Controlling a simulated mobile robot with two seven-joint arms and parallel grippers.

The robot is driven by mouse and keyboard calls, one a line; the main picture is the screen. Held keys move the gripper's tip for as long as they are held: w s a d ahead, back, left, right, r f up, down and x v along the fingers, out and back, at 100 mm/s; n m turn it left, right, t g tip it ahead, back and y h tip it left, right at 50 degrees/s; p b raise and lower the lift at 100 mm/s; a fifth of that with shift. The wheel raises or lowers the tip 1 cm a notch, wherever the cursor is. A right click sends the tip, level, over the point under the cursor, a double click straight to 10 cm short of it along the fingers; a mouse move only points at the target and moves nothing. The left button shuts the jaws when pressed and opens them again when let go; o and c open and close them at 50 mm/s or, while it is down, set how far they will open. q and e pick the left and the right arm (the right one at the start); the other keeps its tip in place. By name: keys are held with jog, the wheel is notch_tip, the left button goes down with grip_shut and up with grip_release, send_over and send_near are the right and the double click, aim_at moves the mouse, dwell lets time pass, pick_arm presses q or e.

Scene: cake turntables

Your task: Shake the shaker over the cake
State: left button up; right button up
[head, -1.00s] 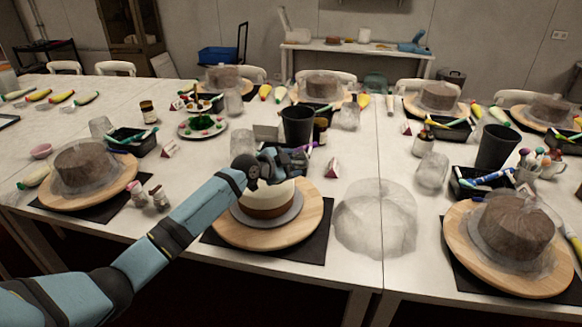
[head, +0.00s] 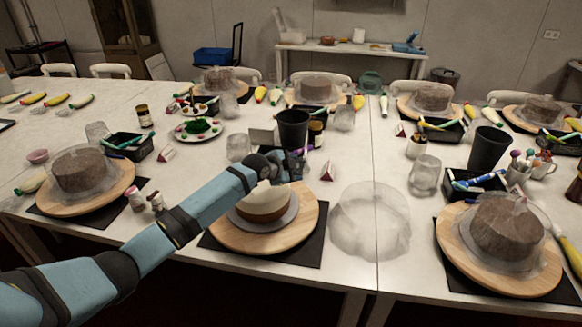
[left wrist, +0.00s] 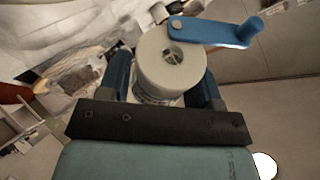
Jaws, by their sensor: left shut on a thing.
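The cake (head: 264,208), pale on top and brown below, sits on a grey disc (head: 287,222) on a round wooden turntable (head: 303,227). My left gripper (head: 287,168) is above the cake, near its back right side. In the left wrist view, my left gripper (left wrist: 167,90) is shut on the shaker (left wrist: 172,62), a pale cylinder with an opening in its end face. The shaker is mostly hidden in the head view. My right gripper is not in view.
A dark cup (head: 293,130) stands just behind my left gripper. A clear dome (head: 370,222) rests right of the turntable. Covered brown cakes stand on turntables at left (head: 108,190) and right (head: 462,262). Two small jars (head: 137,200) stand left of the turntable.

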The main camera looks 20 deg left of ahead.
pick_arm(q)
jog(key=shift+w+a+b, duration=0.45)
jog(key=shift+w, duration=0.25)
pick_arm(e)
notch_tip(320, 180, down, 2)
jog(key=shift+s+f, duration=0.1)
pick_arm(q)
jog(key=shift+s+r+h+b, duration=0.1)
jog(key=shift+h+b, duration=0.2)
jog(key=shift+b, duration=0.3)
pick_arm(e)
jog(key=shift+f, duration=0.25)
pick_arm(q)
jog(key=shift+r+n+t, duration=0.15)
jog(key=shift+n+t, duration=0.15)
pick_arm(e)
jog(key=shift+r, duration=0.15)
pick_arm(q)
jog(key=shift+d+r, duration=0.2)
jog(key=shift+w+d, duration=0.15)
jog(key=shift+w, duration=0.05)
jog(key=shift+s+a+f, duration=0.15)
jog(key=shift+a+f, duration=0.15)
jog(key=shift+a, duration=0.1)
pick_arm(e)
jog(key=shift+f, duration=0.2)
